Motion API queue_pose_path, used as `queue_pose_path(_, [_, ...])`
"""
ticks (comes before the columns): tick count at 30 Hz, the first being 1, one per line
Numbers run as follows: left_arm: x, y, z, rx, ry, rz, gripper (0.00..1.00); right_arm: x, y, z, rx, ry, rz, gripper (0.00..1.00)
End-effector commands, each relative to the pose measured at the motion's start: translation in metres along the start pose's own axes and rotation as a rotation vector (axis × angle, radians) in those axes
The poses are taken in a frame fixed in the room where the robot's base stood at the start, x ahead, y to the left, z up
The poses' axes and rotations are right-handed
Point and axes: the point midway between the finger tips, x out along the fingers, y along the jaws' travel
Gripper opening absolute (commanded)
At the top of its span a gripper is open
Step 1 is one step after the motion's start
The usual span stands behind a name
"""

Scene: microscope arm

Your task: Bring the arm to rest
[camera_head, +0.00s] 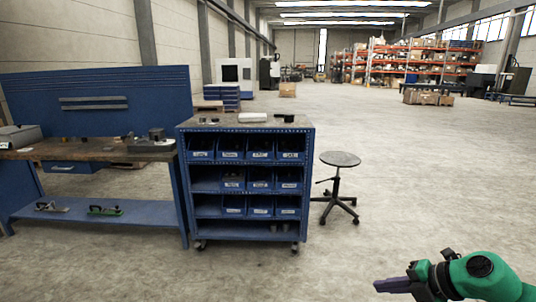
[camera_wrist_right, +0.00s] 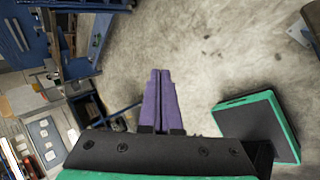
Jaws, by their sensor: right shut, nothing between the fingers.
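My right gripper (camera_head: 392,285) is at the bottom right of the head view, on my green and black arm. It is out over the bare floor, well apart from the furniture. In the right wrist view its two purple fingers (camera_wrist_right: 159,100) lie together and are shut with nothing between them. My left gripper does not show in either view.
A blue workbench (camera_head: 100,148) stands at the left. Beside it is a blue wheeled cabinet (camera_head: 250,167) with several bins, and a round stool (camera_head: 340,159) stands to its right. Orange shelves (camera_head: 385,68) stand far back. The concrete floor at the right is clear.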

Motion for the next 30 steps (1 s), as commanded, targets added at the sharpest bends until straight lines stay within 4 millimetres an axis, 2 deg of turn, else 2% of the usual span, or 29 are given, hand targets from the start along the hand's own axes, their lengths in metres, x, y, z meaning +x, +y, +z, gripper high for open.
queue_pose_path(4, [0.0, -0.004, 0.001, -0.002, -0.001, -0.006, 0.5, 0.01, 0.008, 0.009, 0.254, -0.143, 0.291, 0.0])
queue_pose_path(6, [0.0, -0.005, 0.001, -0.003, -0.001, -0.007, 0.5, 0.008, 0.002, 0.019, 0.446, -0.262, 0.426, 0.0])
queue_pose_path(8, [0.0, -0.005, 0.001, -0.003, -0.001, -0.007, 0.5, 0.005, -0.014, 0.028, 0.644, -0.377, 0.509, 0.0])
queue_pose_path(11, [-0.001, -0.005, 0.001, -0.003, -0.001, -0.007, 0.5, 0.003, -0.059, 0.028, 0.989, -0.557, 0.547, 0.0])
queue_pose_path(12, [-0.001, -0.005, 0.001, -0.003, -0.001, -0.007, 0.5, 0.004, -0.078, 0.022, 1.114, -0.613, 0.529, 0.0])
queue_pose_path(15, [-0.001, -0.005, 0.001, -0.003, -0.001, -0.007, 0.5, 0.009, -0.118, -0.004, 1.373, -0.701, 0.443, 0.0])
queue_pose_path(18, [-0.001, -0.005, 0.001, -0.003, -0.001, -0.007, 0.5, 0.016, -0.146, -0.037, 1.571, -0.741, 0.331, 0.0])
queue_pose_path(24, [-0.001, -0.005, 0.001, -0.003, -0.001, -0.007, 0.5, 0.027, -0.173, -0.108, 1.855, -0.728, 0.084, 0.0])
queue_pose_path(29, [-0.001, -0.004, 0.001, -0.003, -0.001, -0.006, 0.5, 0.03, -0.177, -0.166, 2.014, -0.658, -0.122, 0.0])
queue_pose_path(30, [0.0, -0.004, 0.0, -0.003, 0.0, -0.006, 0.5, 0.044, -0.188, -0.161, 2.002, -0.675, -0.129, 0.0])
